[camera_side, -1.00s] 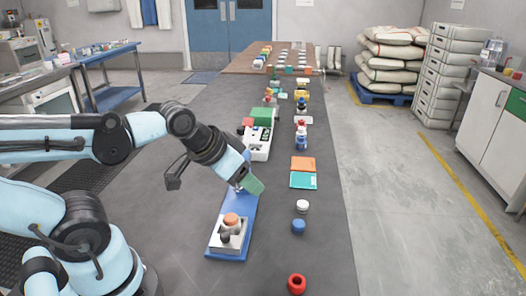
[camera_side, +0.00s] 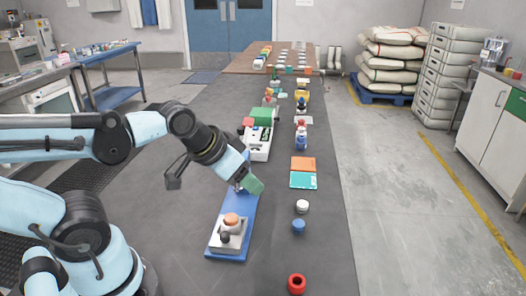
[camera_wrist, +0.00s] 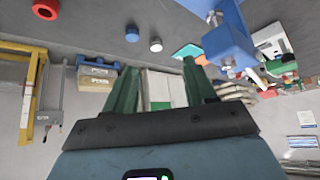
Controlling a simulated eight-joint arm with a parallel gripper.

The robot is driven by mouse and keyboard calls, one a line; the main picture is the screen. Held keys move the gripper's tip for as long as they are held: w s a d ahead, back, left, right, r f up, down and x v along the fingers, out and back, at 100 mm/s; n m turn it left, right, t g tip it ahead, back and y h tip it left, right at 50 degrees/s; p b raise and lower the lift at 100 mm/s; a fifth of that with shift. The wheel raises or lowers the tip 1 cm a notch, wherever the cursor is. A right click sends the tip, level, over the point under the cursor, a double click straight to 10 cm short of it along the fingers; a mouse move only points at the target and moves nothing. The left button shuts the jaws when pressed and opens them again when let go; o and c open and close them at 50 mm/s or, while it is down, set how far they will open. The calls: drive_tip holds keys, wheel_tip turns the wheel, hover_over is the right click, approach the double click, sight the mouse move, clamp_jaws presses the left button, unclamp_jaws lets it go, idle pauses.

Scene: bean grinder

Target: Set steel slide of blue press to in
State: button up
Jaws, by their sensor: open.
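The blue press (camera_side: 250,212) lies on the dark table as a long blue base, below and beside my gripper in the side view. I cannot tell the slide's position.
A red ring (camera_side: 297,284), a blue cap (camera_side: 298,227) and a white cap (camera_side: 302,206) stand to the right. Orange (camera_side: 303,163) and teal (camera_side: 303,180) flat pieces lie beyond. A white device (camera_side: 258,150) stands behind the press. The right table edge is clear.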

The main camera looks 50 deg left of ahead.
drive_tip(key=shift+c, duration=0.6)
drive_tip(key=n+g, duration=0.7)
drive_tip(key=n, duration=0.4)
approach(225, 234)
drive_tip(key=shift+w+f, duration=0.1)
drive_tip(key=shift+f, duration=4.05)
clamp_jaws()
